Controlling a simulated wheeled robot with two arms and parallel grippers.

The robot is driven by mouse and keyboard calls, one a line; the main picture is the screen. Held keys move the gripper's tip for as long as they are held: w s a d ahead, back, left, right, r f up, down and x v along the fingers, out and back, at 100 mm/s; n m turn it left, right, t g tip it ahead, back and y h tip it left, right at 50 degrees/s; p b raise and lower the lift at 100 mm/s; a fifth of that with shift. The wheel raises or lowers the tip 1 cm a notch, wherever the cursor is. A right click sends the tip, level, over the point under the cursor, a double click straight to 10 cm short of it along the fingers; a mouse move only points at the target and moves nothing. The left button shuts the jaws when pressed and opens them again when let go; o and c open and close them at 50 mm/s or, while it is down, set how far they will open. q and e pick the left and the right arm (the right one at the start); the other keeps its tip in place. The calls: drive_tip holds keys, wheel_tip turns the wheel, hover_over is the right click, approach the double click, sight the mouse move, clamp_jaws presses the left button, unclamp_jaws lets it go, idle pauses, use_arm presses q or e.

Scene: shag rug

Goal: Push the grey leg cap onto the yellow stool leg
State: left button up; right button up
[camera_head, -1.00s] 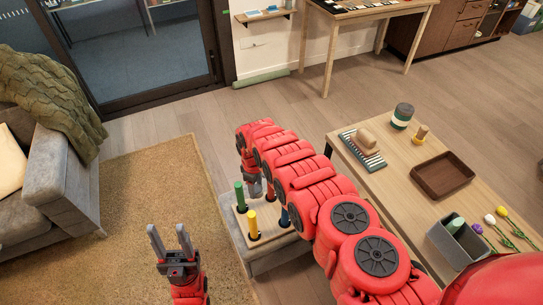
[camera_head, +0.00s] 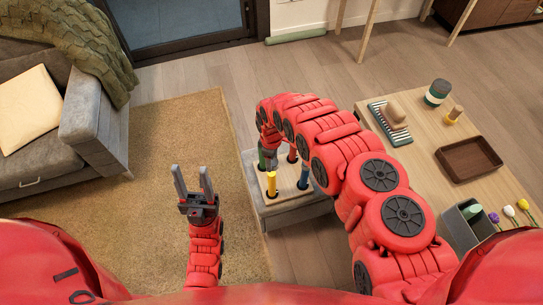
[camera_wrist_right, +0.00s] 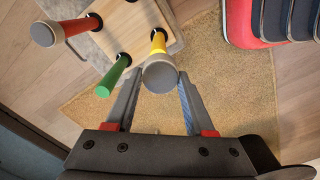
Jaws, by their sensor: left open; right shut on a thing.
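My right gripper (camera_wrist_right: 161,80) is shut on the grey leg cap (camera_wrist_right: 159,73). In the right wrist view the cap lines up with the end of the yellow stool leg (camera_wrist_right: 158,43). I cannot tell whether the cap sits on it or just before it. In the head view the yellow leg (camera_head: 271,186) stands on the stool (camera_head: 290,206), close to my right gripper (camera_head: 267,160), and the cap cannot be made out. My left gripper (camera_head: 190,172) is open and empty above the rug.
The green leg (camera_wrist_right: 114,75) stands uncapped beside the held cap. The red leg (camera_wrist_right: 75,25) wears a grey cap (camera_wrist_right: 43,33). The blue leg (camera_head: 304,178) stands right of the yellow one. A low table (camera_head: 427,165) with a brown tray (camera_head: 469,158) stands to the right.

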drive_tip(key=shift+s+d+f, duration=0.1)
drive_tip(key=shift+s+f, duration=0.1)
drive_tip(key=shift+f, duration=0.25)
drive_tip(key=shift+f+b, duration=0.35)
drive_tip(key=shift+f, duration=0.35)
drive_tip(key=shift+w+a+f+b, duration=0.2)
drive_tip(key=shift+w+f+b, duration=0.15)
drive_tip(key=shift+f+b, duration=0.2)
drive_tip(key=shift+w+a+f+b, duration=0.2)
drive_tip(key=shift+w+f+b, duration=0.1)
drive_tip(key=shift+f+b, duration=0.55)
drive_tip(key=shift+f, duration=0.15)
drive_tip(key=shift+s+d+f, duration=0.1)
drive_tip(key=shift+s+f, duration=0.15)
drive_tip(key=shift+f, duration=0.1)
drive_tip(key=shift+b, duration=0.3)
drive_tip(key=shift+f+b, duration=1.05)
drive_tip(key=shift+f, duration=0.35)
